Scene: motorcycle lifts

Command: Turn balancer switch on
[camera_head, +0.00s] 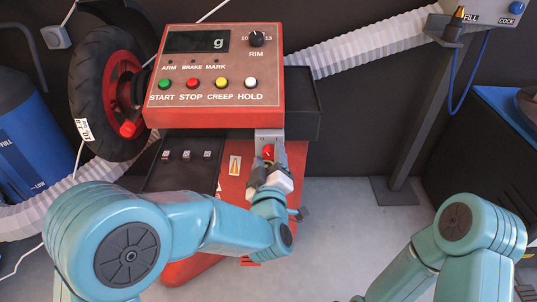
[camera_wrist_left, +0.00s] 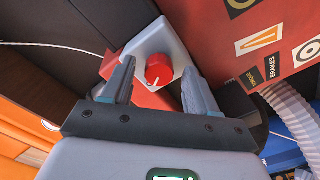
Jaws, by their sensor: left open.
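The red wheel balancer (camera_head: 220,75) stands at the upper middle of the head view, with a display and coloured buttons on its sloped panel. Below the panel, a red rotary switch (camera_head: 268,151) sits on a light grey plate (camera_head: 269,135). In the left wrist view the red switch knob (camera_wrist_left: 158,70) shows a pale mark line and lies between and beyond the fingertips. My left gripper (camera_wrist_left: 155,78) is open, its fingers on either side of the knob; contact cannot be told. In the head view the left gripper (camera_head: 266,166) partly covers the switch. My right gripper is not visible.
A black tyre (camera_head: 88,95) on a red hub is at the left of the balancer. A black tray (camera_head: 303,105) juts out right of the panel. A ribbed white hose (camera_head: 365,45) and a dark post (camera_head: 415,120) are farther right. Grey floor lies clear between.

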